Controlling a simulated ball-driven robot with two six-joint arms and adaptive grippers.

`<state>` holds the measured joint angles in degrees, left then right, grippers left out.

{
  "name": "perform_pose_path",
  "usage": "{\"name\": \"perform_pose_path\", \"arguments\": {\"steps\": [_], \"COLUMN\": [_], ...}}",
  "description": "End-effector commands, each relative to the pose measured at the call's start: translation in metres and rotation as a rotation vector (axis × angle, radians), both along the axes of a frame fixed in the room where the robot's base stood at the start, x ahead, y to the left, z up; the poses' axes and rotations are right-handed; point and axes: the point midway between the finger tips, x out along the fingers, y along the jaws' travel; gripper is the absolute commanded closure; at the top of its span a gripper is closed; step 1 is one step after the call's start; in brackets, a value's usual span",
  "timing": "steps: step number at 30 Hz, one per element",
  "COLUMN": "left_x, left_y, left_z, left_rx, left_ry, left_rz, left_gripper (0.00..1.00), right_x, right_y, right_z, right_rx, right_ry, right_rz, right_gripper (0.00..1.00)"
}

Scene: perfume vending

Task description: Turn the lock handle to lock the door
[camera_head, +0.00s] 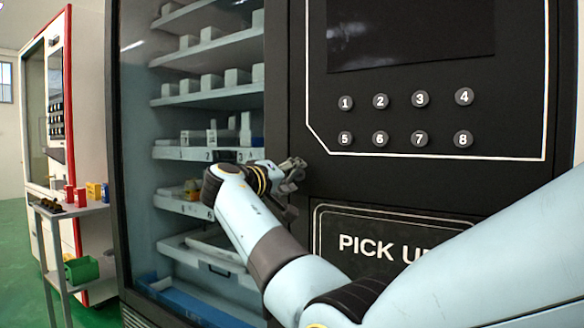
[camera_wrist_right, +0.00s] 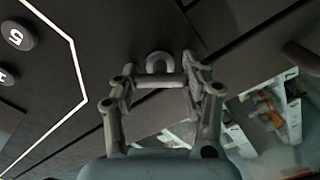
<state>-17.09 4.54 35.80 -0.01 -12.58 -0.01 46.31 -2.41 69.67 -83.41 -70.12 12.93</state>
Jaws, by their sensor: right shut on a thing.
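The lock handle (camera_wrist_right: 157,63) is a small grey piece with a rounded end on the machine's dark front, seen between my fingers in the right wrist view. My right gripper (camera_wrist_right: 160,82) is shut on it. In the head view my right gripper (camera_head: 292,170) is at the dark strip beside the door, left of the pick-up panel, and hides the handle there. The glass door (camera_head: 134,110) with its dark frame (camera_head: 277,70) covers the shelves and looks closed, though its edge near the gripper is partly hidden. My left gripper is out of view.
Numbered buttons (camera_head: 421,98) and a dark screen (camera_head: 410,35) are above right of the gripper. The pick-up panel (camera_head: 335,225) is below, partly behind my right arm. A grey stand (camera_head: 62,222) with small boxes and a second machine (camera_head: 88,60) stand at left.

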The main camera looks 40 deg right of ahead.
Motion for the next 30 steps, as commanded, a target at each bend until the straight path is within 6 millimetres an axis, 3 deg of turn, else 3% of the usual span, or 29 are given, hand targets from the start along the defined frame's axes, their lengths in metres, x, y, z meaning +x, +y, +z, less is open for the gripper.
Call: {"name": "perform_pose_path", "arguments": {"steps": [15, 30], "left_x": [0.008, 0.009], "left_y": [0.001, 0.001], "left_z": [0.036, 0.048], "left_rx": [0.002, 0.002], "left_ry": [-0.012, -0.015], "left_rz": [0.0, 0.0], "left_gripper": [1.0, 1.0], "right_x": [0.001, 0.001], "right_y": [0.001, 0.001], "right_z": [0.001, -0.003], "right_rx": [-0.172, -0.248], "right_ry": [0.417, 0.598], "right_rz": [0.003, 0.002], "right_gripper": [0.86, 0.86]}}
